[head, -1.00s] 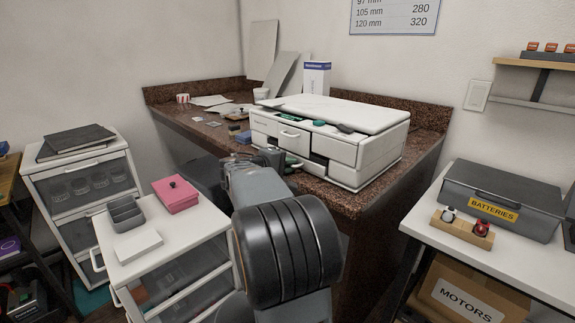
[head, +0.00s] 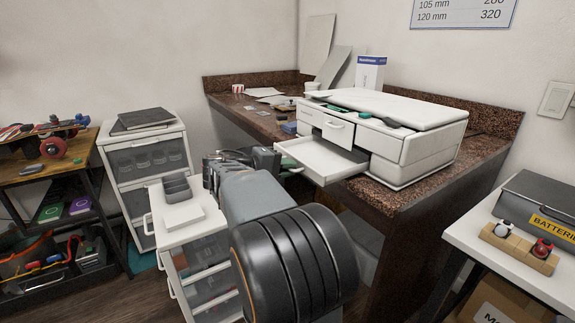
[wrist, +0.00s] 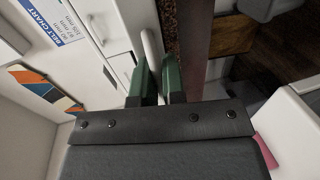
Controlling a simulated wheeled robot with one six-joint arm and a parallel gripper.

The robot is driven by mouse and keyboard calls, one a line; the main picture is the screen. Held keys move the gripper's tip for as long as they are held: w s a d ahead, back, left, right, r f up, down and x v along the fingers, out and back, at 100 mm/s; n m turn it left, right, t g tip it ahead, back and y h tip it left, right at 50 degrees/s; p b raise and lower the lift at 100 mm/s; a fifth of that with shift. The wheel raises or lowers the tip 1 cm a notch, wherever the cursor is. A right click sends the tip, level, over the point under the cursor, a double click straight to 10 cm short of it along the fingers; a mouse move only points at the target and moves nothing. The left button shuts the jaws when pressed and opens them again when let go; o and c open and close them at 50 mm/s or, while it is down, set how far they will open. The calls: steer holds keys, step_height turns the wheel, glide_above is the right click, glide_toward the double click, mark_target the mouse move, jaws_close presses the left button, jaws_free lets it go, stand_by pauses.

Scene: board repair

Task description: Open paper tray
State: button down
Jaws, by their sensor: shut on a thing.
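The white printer (head: 405,115) stands on the brown speckled counter. Its paper tray (head: 318,158) is pulled well out of the lower front, toward the left, past the counter edge. My gripper (wrist: 153,75) has green fingers on both sides of a white upright handle (wrist: 150,45) and is shut on it. In the head view, my arm covers most of the gripper, at the tray's front. The inside of the tray looks pale and flat.
A white drawer cart (head: 195,235) with a grey bin (head: 177,188) stands left of my arm. A taller drawer unit (head: 148,160) is behind it. A batteries box (head: 550,205) sits on the right table. Floor shows at lower left.

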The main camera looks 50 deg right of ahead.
steer(key=shift+w+a, duration=0.1)
steer(key=shift+a, duration=0.3)
steer(key=c, duration=1.5)
jaws_free()
steer(key=p+v, duration=0.3)
steer(key=v, duration=1.1)
steer(key=shift+d+r, duration=0.1)
